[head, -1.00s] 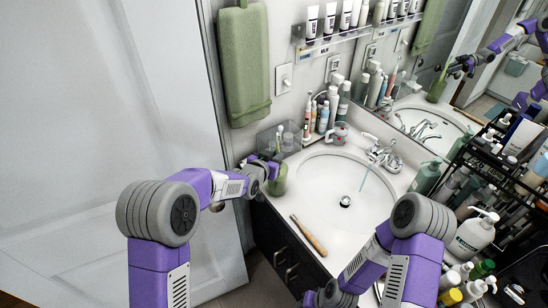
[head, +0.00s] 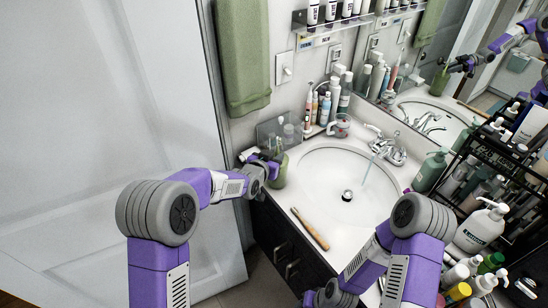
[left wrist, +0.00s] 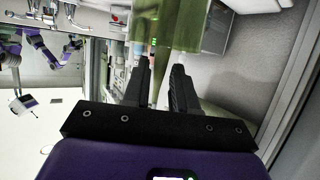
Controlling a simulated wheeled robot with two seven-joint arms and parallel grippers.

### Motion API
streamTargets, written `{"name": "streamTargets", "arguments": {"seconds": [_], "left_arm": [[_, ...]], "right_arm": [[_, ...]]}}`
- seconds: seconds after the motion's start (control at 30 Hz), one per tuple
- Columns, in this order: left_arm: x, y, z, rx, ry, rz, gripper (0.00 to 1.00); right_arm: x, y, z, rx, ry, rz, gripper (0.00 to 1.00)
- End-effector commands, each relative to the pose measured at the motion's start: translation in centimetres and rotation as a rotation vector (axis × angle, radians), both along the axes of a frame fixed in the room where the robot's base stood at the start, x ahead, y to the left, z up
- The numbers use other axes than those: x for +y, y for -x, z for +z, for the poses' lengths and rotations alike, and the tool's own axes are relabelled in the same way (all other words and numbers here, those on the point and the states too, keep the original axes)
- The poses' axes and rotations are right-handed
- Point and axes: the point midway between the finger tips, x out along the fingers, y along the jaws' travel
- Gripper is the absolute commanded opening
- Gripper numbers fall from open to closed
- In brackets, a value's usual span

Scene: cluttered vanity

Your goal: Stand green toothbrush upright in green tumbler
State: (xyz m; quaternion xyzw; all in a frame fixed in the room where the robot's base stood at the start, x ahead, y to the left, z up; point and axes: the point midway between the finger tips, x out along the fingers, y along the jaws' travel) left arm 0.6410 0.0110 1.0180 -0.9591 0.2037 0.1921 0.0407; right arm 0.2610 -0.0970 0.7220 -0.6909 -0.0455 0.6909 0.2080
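The green tumbler (head: 279,172) stands on the counter's left corner beside the sink. The green toothbrush (head: 279,142) shows upright above its rim, apparently standing in it. My left gripper (head: 268,160) is at the tumbler's left side, near rim height. In the left wrist view its two fingers (left wrist: 160,68) are apart, with a tapering green shape, seemingly the toothbrush (left wrist: 157,84), between them. The tumbler (left wrist: 178,28) shows just beyond the fingertips. Whether a finger touches either is unclear. The toothbrush's lower end is hidden.
A clear box (head: 272,128) stands behind the tumbler. The sink (head: 325,180) lies to the right, and a wooden brush (head: 310,229) lies on the front counter. A green towel (head: 243,60) hangs above.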

Motion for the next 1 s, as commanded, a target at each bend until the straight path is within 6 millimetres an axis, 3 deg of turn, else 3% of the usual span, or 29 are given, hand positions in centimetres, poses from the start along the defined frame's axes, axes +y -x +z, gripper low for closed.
{"name": "streamTargets", "arguments": {"seconds": [0.03,0.13,0.47,1.0], "left_arm": [[0.0,0.0,0.0,0.000,0.000,0.000,0.35],[0.0,0.0,0.0,0.000,0.000,0.000,0.48],[0.1,0.3,0.1,0.000,0.000,0.000,0.48],[2.7,6.0,2.8,-0.002,0.001,0.000,0.48]], "right_arm": [[0.0,0.0,0.0,0.000,0.000,0.000,0.43],[0.0,0.0,0.0,0.000,0.000,0.000,0.43],[0.0,0.0,0.0,0.000,0.000,0.000,0.43],[0.0,0.0,0.1,0.000,0.000,0.000,0.43]]}}
